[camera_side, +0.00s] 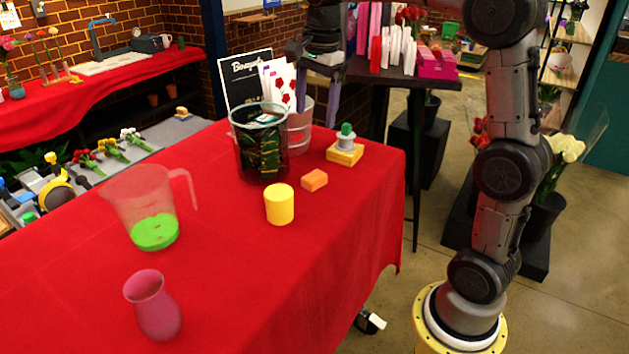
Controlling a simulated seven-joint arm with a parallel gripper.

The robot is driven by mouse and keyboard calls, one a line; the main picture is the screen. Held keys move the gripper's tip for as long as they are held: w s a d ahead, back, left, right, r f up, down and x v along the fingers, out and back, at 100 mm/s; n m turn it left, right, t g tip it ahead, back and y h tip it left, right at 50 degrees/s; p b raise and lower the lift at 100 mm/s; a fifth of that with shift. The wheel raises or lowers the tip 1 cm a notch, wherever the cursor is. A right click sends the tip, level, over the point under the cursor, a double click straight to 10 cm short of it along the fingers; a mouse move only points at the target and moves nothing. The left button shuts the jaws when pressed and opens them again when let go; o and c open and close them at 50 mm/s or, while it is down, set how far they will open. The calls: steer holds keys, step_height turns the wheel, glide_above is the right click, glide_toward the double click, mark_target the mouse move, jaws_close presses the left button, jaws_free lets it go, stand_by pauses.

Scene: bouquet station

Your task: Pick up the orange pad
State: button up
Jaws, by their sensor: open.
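The orange pad (314,180) is a small block lying flat on the red-covered table, between a yellow cylinder and a yellow block. My gripper (317,116) points down above the far part of the table, higher in the picture than the pad. Its fingers are apart with nothing visible held between them. The gripper is clear of the pad. Part of the left finger is hard to make out against the bins and cards behind it.
The yellow cylinder (280,204) stands left of the pad. A yellow block (345,154) with a grey and green knob is behind right. A dark glass bin (260,150) stands behind left. A measuring jug (150,205) and pink vase (153,305) stand further left.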

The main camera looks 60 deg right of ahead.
steer(key=g, duration=0.1)
glide_above(313, 176)
step_height(313, 176, down, 5)
steer(key=shift+m, duration=0.4)
steer(key=f, duration=0.7)
steer(key=shift+s+d+f, duration=0.2)
steer(key=shift+s+f, duration=0.15)
steer(key=shift+w+a+f, duration=0.1)
steer(key=shift+w+f, duration=0.05)
steer(key=shift+f, duration=1.45)
steer(key=shift+w+a+f, duration=0.1)
steer(key=shift+w+f, duration=0.05)
steer(key=shift+f, duration=1.45)
steer(key=shift+c, duration=0.3)
jaws_close()
steer(key=shift+r, duration=0.1)
